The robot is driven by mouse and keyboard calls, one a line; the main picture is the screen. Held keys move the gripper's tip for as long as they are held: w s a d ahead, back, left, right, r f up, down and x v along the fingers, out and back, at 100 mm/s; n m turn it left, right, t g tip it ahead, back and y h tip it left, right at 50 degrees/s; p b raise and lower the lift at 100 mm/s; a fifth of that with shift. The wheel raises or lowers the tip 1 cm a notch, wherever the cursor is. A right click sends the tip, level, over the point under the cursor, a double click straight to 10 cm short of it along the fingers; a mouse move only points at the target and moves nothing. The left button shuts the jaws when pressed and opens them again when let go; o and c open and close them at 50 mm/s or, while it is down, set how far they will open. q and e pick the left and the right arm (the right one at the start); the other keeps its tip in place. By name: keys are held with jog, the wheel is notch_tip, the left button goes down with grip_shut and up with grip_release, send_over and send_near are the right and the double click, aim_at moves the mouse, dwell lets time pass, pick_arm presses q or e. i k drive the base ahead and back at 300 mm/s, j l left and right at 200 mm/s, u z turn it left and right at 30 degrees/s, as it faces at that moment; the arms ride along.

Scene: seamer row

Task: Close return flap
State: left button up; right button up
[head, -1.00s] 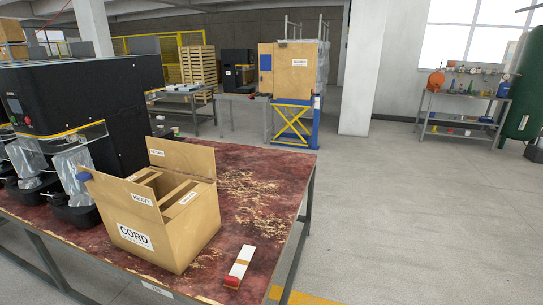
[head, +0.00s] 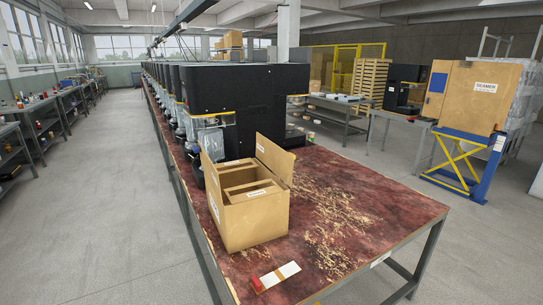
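An open cardboard box (head: 255,220) stands upright on the worn red tabletop (head: 345,205), near its front end. One flap (head: 213,188) stands up on the box's left side, with a small label. Another flap (head: 275,158) stands up along the right and back side, also with a small label. I cannot read either label, so I cannot tell which is the return flap. Narrower cardboard pieces lie across the opening, one with a white label. Neither of my grippers is in view.
A white strip with a red end (head: 276,276) lies on the table in front of the box. Black machines (head: 235,100) stand in a row behind it. Open floor (head: 105,220) lies left of the table. A blue and yellow lift (head: 460,165) bears a large carton at right.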

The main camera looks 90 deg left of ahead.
aim_at(279, 161)
jog(key=i+j+u, duration=0.15)
jog(key=i+u, duration=1.1)
jog(key=i+l+u, duration=0.3)
jog(key=u, duration=0.15)
jog(key=i+u, duration=0.15)
jog(key=u, duration=0.25)
jog(key=i+l+u, duration=0.1)
jog(key=u, duration=0.3)
jog(key=i+l+u, duration=0.15)
jog(key=u, duration=0.25)
jog(key=i+l+u, duration=0.15)
jog(key=u, duration=0.3)
jog(key=l+u, duration=0.25)
jog(key=u, duration=0.15)
jog(key=i+l+u, duration=0.1)
jog(key=u, duration=0.2)
jog(key=i+l+u, duration=0.15)
jog(key=u, duration=0.15)
